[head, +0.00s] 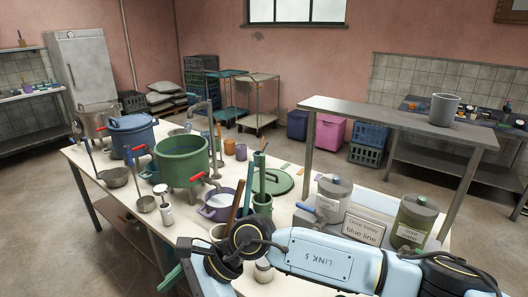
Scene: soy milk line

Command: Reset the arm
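My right arm (325,258), pale blue with black joints, comes in from the lower right and reaches left across the near edge of the table (110,185). Its wrist end (190,258) is bent downward near the bottom middle of the head view. The fingers are not clearly visible there, so I cannot tell whether the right gripper is open or shut. I see nothing clearly held in it. My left arm and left gripper are out of view.
On the table stand a green pot (183,162), a blue pot (132,135), a purple pot (218,206), a green lid (273,182) and a green canister (412,222). A sign (362,228) reads "blue line". A raised shelf (395,118) holds a grey pot (443,109).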

